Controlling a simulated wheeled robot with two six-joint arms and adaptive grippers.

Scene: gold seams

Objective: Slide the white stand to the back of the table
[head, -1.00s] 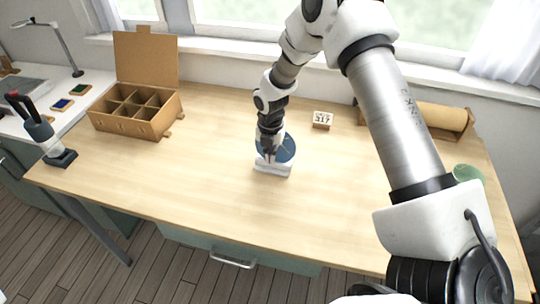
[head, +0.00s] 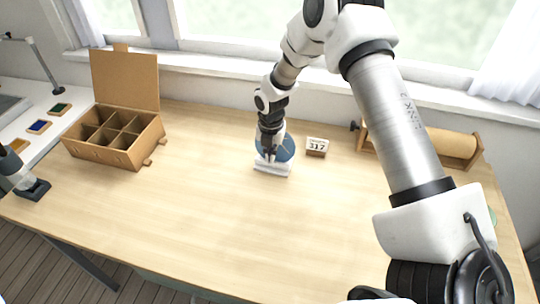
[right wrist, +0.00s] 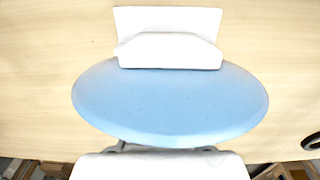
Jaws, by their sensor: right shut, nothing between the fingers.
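The white stand (head: 272,169) is upright on the wooden table (head: 200,215), toward its back middle, with a round blue plate (head: 286,149) on it. In the right wrist view the white stand (right wrist: 168,48) lies above the blue plate (right wrist: 170,100). My right gripper (head: 268,156) is shut and empty, pointing down at the stand and overlapping the plate. Whether its fingertips touch the stand is hard to tell; they do not show clearly in the wrist view.
A small calendar block (head: 317,147) stands close to the right of the stand. A brown roll (head: 450,143) lies at the back right. An open cardboard box (head: 120,150) with compartments is at the left. Bare tabletop lies between stand and back edge.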

